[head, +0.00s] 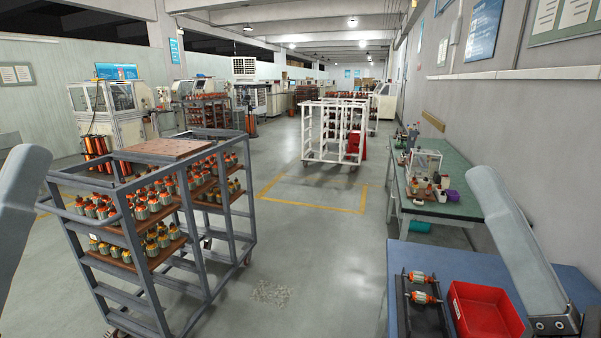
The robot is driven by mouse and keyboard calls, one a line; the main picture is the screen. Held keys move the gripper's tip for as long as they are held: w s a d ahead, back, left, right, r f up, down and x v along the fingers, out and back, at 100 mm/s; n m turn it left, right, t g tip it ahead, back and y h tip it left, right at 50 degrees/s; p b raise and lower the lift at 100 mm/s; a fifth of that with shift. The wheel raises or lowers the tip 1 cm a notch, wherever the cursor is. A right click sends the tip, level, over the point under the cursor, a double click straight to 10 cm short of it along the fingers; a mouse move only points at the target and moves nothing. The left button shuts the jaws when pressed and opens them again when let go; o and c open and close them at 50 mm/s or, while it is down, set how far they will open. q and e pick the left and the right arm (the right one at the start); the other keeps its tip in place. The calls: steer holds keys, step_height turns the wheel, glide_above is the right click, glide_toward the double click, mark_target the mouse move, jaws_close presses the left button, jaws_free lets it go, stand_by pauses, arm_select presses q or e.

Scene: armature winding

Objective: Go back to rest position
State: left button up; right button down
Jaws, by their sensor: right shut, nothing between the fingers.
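My right arm comes in at the right edge and slopes down over the blue table (450,258). At its lower end a dark grey part of the right gripper (555,324) shows at the bottom edge. It is shut and empty, and its fingertips are not clearly seen. It is to the right of the red bin (484,311). Only a pale link of my left arm shows at the left edge, and the left gripper is out of view. Two armatures with orange ends (420,287) lie in a dark rack (407,322) on the blue table.
A grey wheeled rack (245,212) with several armatures on brown shelves stands at left. A green workbench (455,208) with tools runs along the right wall. A white trolley (309,135) stands farther back. The middle floor is clear.

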steer(key=s+d+r+t+h, duration=0.2)
steer(key=s+d+r+h, duration=0.1)
steer(key=s+h, duration=0.1)
step_height(320, 180, up, 33)
steer(key=w+n+h+p, duration=0.1)
steer(key=p, duration=3.2)
steer(key=shift+d+f+n, duration=0.15)
steer(key=shift+d+n, duration=0.1)
steer(key=shift+n, duration=0.15)
